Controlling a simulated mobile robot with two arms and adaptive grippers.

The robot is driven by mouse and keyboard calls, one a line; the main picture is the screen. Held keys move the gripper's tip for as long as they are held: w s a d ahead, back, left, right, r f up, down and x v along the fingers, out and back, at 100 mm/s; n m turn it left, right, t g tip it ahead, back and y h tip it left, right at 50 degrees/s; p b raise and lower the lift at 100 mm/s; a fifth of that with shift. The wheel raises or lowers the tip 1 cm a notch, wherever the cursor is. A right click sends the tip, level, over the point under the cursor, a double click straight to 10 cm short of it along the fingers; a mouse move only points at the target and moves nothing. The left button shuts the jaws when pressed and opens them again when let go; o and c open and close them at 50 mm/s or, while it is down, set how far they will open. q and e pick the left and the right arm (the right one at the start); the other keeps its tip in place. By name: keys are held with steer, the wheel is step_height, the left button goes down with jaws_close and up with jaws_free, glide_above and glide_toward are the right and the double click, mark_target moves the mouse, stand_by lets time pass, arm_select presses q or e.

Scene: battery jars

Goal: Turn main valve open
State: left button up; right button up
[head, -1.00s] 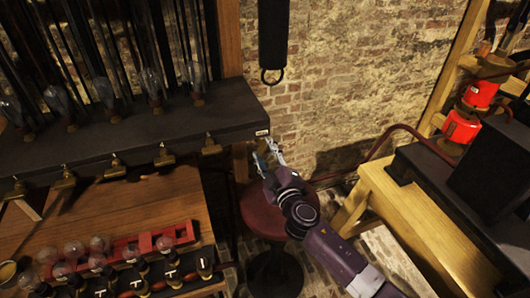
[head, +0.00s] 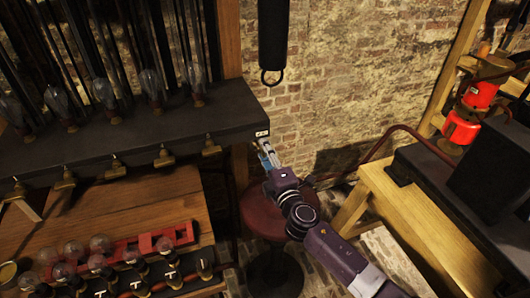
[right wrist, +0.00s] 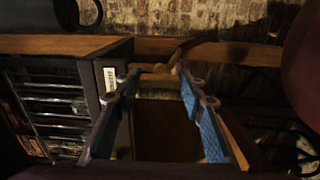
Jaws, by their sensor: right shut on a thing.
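The main valve shows as a small brass handle (right wrist: 160,78) at the right end of the dark shelf, beside a white label, in the right wrist view. My right gripper (right wrist: 159,74) has its two blue-padded fingers on either side of this brass handle and is shut on it. In the head view my right gripper (head: 264,148) is at the shelf's right end, just below the label (head: 262,133). The fingers hide the handle there, so I cannot tell how far it is turned. My left gripper is not in view.
The dark shelf (head: 110,145) carries glass bulbs, with several brass taps along its front edge. A red round stool (head: 268,212) stands below my right arm. A wooden bench (head: 425,222) stands at the right.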

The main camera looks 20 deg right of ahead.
stand_by(0.4)
steer(key=o, duration=1.2)
steer(key=shift+c, duration=0.2)
steer(key=s, duration=0.8)
steer(key=shift+d, duration=0.1)
